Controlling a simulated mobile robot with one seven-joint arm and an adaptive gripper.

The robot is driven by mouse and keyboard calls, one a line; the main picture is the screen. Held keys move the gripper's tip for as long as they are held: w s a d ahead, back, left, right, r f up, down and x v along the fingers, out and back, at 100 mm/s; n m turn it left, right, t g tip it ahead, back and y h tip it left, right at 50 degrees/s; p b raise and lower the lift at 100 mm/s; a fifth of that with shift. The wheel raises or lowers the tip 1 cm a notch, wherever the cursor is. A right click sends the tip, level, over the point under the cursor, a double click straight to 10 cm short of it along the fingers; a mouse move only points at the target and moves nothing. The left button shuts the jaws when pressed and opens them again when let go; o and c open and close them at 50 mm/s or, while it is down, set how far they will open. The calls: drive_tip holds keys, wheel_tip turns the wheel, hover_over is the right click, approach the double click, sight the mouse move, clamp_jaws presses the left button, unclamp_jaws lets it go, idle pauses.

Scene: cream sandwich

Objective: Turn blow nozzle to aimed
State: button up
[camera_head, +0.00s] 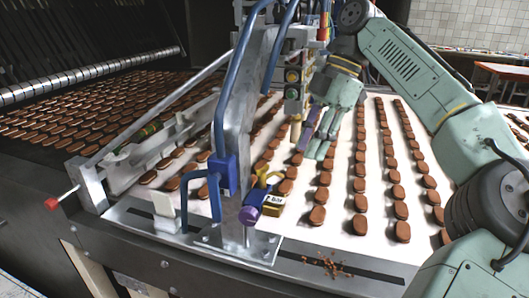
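I cannot tell for certain which part is the blow nozzle. Low on the upright metal post, a purple round-ended part (251,214) sits beside a yellow fitting with a small label (272,203). Higher up, a slim purple piece (307,131) and a tan tip (296,130) show right by my gripper. My gripper (318,150), pale green, points down above the white belt, right of the post and its indicator box (292,80). Its fingers overlap the slim purple piece in view; whether they touch or hold it is not clear.
Brown biscuits in rows (361,175) lie on the white belt (340,215). A blue tube and bracket (222,170) are fixed to the metal post (238,125). A red-ended lever (52,203) sticks out at left. Crumbs (328,265) lie on the front ledge.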

sight(263, 165)
drive_tip(key=s+a, duration=0.1)
drive_tip(key=a, duration=0.1)
drive_tip(key=s+a, duration=0.1)
drive_tip(key=a, duration=0.2)
drive_tip(key=s+a, duration=0.1)
drive_tip(key=a, duration=0.2)
drive_tip(key=shift+s, duration=0.35)
drive_tip(key=shift+s+a+f, duration=0.15)
drive_tip(key=shift+a, duration=0.15)
drive_tip(key=shift+a+f, duration=0.1)
drive_tip(key=shift+f, duration=0.35)
drive_tip(key=shift+c, duration=0.5)
clamp_jaws()
